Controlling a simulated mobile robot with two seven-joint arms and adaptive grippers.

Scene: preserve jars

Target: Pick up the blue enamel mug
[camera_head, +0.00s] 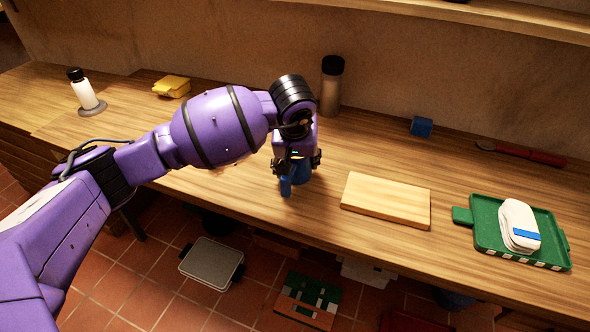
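The blue enamel mug (303,176) stands on the wooden counter, left of the cutting board, largely hidden by my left gripper. A blue part, perhaps its handle, shows at its lower left. My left gripper (297,165) points down over the mug, with its dark fingers spread to either side of it. I cannot tell whether the fingers touch the mug or stand clear of it. My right gripper is not in view.
A pale cutting board (386,200) lies right of the mug. Farther right is a green tray (487,238) bearing a white stack with a blue band. A dark-lidded jar (331,86), a small blue block (421,127) and a red-handled tool (520,153) are along the back.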

